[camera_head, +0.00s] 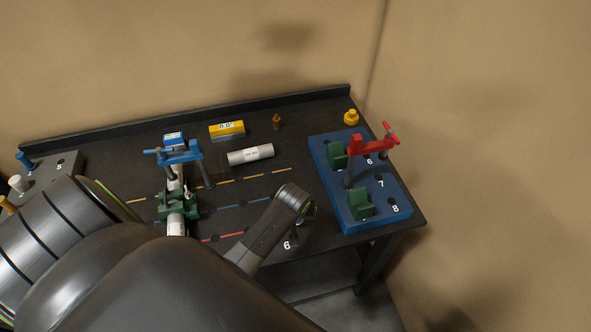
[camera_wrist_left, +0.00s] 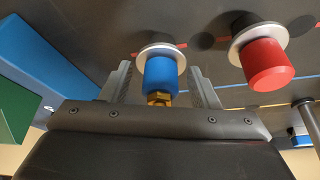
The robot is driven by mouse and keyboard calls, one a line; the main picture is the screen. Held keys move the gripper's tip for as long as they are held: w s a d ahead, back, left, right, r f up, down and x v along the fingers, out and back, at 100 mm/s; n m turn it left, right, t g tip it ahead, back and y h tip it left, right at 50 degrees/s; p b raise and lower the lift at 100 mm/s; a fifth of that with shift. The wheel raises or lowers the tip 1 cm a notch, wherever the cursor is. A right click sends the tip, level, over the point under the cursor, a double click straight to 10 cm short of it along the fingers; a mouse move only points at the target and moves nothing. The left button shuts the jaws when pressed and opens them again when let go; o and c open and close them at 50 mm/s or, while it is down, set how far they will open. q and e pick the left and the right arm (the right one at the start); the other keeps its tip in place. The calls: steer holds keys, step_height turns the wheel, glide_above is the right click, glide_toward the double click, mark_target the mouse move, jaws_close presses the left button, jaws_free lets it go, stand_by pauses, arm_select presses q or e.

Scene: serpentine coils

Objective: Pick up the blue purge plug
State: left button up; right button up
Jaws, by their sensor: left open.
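The blue purge plug (camera_wrist_left: 160,76) shows in the left wrist view, with a pale round flange and a brass fitting. My left gripper (camera_wrist_left: 162,84) is open, with one finger on each side of the blue plug. My right gripper is not in view.
A red plug (camera_wrist_left: 267,66) stands close to the right of the blue one in the wrist view. A blue fixture block (camera_head: 350,215) with green cradles and a red clamp is at the table's right. A blue clamp (camera_head: 180,153) stands at left centre.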

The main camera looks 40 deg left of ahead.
arm_select(q)
steer(key=shift+w+a+f, duration=0.1)
steer(key=shift+f, duration=0.2)
steer(key=c, duration=0.8)
steer(key=shift+c, duration=0.2)
